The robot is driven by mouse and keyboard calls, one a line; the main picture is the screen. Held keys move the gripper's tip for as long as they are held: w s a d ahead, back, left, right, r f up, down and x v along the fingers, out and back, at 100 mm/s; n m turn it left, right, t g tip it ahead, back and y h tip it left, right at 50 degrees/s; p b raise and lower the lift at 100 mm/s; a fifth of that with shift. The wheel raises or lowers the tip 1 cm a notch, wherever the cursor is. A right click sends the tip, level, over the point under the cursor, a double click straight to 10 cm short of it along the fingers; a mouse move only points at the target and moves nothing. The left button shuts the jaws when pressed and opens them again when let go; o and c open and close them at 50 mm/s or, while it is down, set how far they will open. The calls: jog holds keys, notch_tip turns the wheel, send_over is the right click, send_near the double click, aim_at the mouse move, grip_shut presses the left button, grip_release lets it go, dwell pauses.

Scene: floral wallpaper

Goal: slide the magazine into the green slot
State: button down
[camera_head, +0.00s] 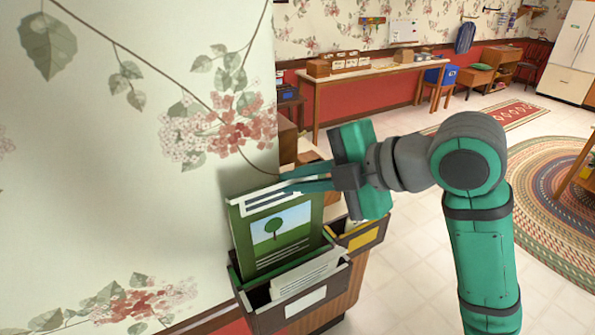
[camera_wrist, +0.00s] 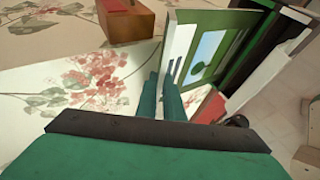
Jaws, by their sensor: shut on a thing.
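The magazine (camera_head: 259,252) is green with a white top band and a tree picture on its cover. It stands upright in the head view, its lower edge hidden inside a dark slot with a green rim (camera_head: 236,272). The magazine also shows in the wrist view (camera_wrist: 228,45), beyond the fingers. My gripper (camera_head: 284,184) is shut on the magazine's top edge, coming from the right. In the wrist view my green fingers (camera_wrist: 173,92) are close together at the white band. How deep the magazine sits is hidden by the holder's front.
White papers (camera_head: 306,272) stand in the front of the same holder, which bears a blank label. A yellow-labelled slot (camera_head: 362,238) is beside it on the right. The floral wall (camera_head: 130,180) is close on the left. Open floor lies to the right.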

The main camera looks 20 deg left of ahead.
jog(key=shift+w+f, duration=0.1)
jog(key=shift+f, duration=1.45)
jog(key=shift+s+f, duration=0.2)
jog(key=shift+f, duration=1.2)
jog(key=shift+w, duration=0.15)
jog(key=c, duration=1.8)
grip_release()
jog(key=shift+d, duration=0.15)
jog(key=v, duration=1)
jog(key=shift+d+r, duration=0.2)
jog(key=shift+d, duration=0.05)
